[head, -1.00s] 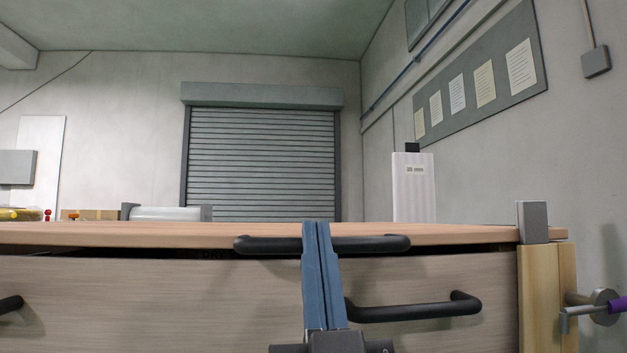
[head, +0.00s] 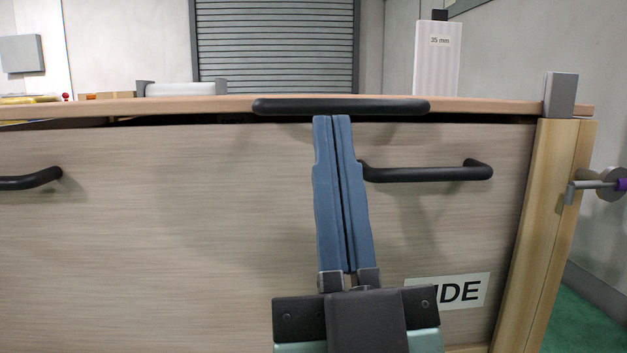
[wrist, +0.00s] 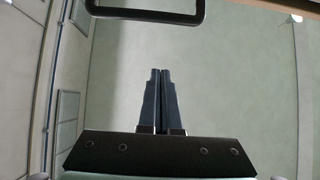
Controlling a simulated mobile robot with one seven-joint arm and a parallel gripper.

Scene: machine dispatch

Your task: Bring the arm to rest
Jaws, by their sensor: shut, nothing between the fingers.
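My gripper (head: 332,118) is in front of the wooden drawer unit in the head view, its blue fingers together and pointing up. Nothing is between the fingers. The fingertips show just below a black bar handle (head: 285,106) at the top edge. Whether they touch that handle cannot be told in the head view. In the wrist view my gripper (wrist: 159,72) is shut, and a dark handle loop (wrist: 145,13) shows beyond the tips, apart from them in the picture.
The wooden front (head: 180,220) fills much of the head view. A second black handle (head: 430,174) sits right of my fingers, and another (head: 30,181) at the left. A grey block (head: 561,95) stands at the right corner. A white box marked 35 mm (head: 436,65) stands behind.

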